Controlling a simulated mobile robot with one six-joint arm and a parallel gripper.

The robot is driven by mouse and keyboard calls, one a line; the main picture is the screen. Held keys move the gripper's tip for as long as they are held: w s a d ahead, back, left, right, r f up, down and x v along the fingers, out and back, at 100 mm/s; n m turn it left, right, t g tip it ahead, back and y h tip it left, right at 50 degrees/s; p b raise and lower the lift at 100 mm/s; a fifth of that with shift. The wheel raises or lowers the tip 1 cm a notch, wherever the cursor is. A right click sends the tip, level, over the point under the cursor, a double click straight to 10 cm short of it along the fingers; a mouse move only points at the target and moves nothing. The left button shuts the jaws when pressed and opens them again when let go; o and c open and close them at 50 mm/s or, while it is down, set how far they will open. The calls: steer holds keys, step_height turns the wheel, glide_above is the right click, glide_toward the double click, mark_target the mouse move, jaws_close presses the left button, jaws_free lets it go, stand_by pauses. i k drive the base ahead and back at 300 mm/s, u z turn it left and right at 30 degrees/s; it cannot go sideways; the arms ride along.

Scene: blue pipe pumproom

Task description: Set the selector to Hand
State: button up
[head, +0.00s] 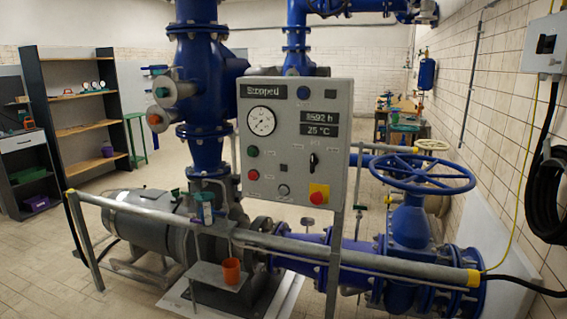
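The grey control panel (292,135) stands in the middle of the head view, facing me. The selector (313,161) is a small black knob on the panel's right half, below the two readouts. Its handle looks close to upright, tilted slightly. The labels around it are too small to read, so I cannot tell which position it points to. The panel's top display (263,91) reads "Stopped". My gripper is not in view.
The panel also carries a round gauge (261,121), a green button (253,151), a red button (253,175) and a red knob on yellow (319,194). A grey rail (330,252) crosses in front, with an orange cup (231,271) on a small shelf. A blue handwheel (422,173) is right.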

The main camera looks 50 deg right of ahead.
mark_target(314, 161)
steer(key=z, duration=0.85)
steer(key=k, duration=0.15)
steer(key=u, duration=2.75)
steer(key=k, duration=0.75)
steer(key=z, duration=0.85)
